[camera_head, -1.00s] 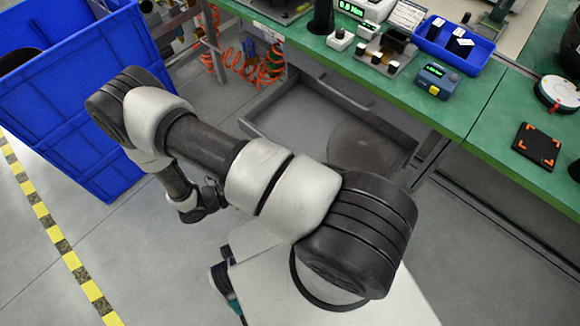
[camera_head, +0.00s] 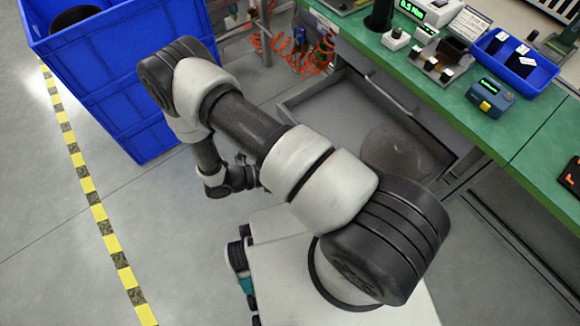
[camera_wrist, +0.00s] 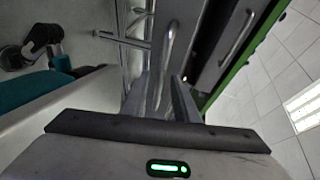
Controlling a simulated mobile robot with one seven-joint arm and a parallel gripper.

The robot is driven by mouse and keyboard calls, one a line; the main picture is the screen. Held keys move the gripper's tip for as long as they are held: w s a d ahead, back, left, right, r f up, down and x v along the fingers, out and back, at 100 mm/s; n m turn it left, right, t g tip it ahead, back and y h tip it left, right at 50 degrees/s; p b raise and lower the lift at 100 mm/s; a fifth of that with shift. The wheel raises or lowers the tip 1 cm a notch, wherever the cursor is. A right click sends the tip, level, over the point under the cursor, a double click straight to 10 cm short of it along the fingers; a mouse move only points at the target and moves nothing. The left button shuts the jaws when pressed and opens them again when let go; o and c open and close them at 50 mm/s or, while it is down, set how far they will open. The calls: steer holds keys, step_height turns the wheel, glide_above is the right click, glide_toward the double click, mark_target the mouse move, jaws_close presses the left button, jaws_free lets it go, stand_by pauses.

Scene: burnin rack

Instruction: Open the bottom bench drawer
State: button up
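A grey bench drawer (camera_head: 330,107) stands pulled out below the green bench in the head view. Its inside shows, with a round brownish shape (camera_head: 399,150) on its floor; my arm hides much of its front. Above it, a closed drawer's bar handle (camera_head: 397,93) sits under the bench edge. In the wrist view, that upper handle (camera_wrist: 236,38) shows at right and another looped handle (camera_wrist: 167,48) shows at centre. My gripper (camera_wrist: 168,115) is at the bottom centre, near the looped handle.
A blue bin (camera_head: 125,75) stands at the upper left, beside yellow-black floor tape (camera_head: 97,198). An orange coiled hose (camera_head: 312,62) hangs by the bench's left end. The bench top holds a blue tray (camera_head: 540,72) and a small blue meter (camera_head: 490,97). Floor left of my arm is clear.

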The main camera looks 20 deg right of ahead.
steer(key=a+r, duration=0.3)
steer(key=a, duration=1.4)
steer(key=shift+p, duration=0.3)
steer(key=shift+r, duration=0.15)
